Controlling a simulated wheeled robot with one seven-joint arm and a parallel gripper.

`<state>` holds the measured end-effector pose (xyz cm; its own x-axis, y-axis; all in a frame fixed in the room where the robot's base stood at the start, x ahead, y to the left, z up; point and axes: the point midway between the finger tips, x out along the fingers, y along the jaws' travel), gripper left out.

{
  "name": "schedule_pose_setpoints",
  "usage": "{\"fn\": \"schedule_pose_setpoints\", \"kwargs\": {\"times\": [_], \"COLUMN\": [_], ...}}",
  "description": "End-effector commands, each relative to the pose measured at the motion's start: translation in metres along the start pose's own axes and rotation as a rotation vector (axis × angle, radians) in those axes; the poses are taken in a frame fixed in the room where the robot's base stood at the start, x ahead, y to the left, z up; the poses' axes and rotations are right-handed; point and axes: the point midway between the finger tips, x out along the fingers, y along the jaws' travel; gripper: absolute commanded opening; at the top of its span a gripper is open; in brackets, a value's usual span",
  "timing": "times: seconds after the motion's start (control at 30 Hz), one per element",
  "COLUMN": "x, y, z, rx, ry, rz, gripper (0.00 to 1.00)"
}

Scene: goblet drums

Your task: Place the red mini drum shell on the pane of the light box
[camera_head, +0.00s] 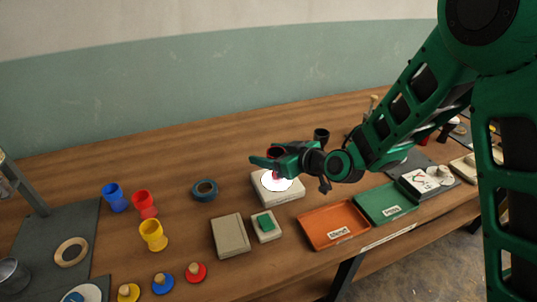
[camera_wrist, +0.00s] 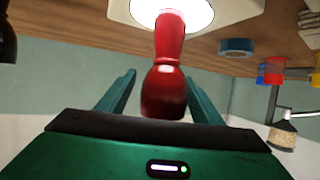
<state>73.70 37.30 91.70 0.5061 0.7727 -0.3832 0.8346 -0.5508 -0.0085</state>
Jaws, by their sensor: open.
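The red mini drum shell (camera_wrist: 168,70) is a glossy goblet shape. In the wrist view its far end overlaps the glowing round pane (camera_wrist: 198,12) of the light box (camera_wrist: 236,10), and it appears to stand on it. In the head view its lower part (camera_head: 276,174) shows over the pane (camera_head: 277,184), below my gripper (camera_head: 268,160), and its dark mouth shows just above. The cream light box (camera_head: 291,194) sits mid-table. My gripper (camera_wrist: 162,98) is open, with a finger on each side of the shell and gaps visible. My gripper hides the shell's middle in the head view.
A black cup-like piece (camera_head: 321,135) stands behind my wrist. A blue tape roll (camera_head: 205,190) lies left of the light box. An orange tray (camera_head: 334,223) and green tray (camera_head: 385,203) lie right.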

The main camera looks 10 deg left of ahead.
Motion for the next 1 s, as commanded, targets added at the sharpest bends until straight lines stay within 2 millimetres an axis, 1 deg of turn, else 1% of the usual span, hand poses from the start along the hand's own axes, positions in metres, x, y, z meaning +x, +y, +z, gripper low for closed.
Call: {"fn": "schedule_pose_setpoints", "kwargs": {"times": [0.07,0.17,0.27,0.5,0.7,0.83,1.0], "x": [-0.002,-0.013,-0.03,-0.079,-0.108,-0.118,-0.121], "y": [0.0,0.001,0.001,0.002,0.001,0.001,0.0], "z": [-0.003,-0.002,-0.002,-0.002,-0.002,-0.001,-0.001], "rx": [0.0,0.003,0.003,0.003,0.001,0.001,0.0], "ry": [0.001,0.0,0.002,0.002,0.001,0.0,0.0], "rz": [0.0,0.002,0.003,0.004,0.002,0.002,0.0], "gripper": [0.6,0.6,0.6,0.6,0.6,0.6,0.6]}}
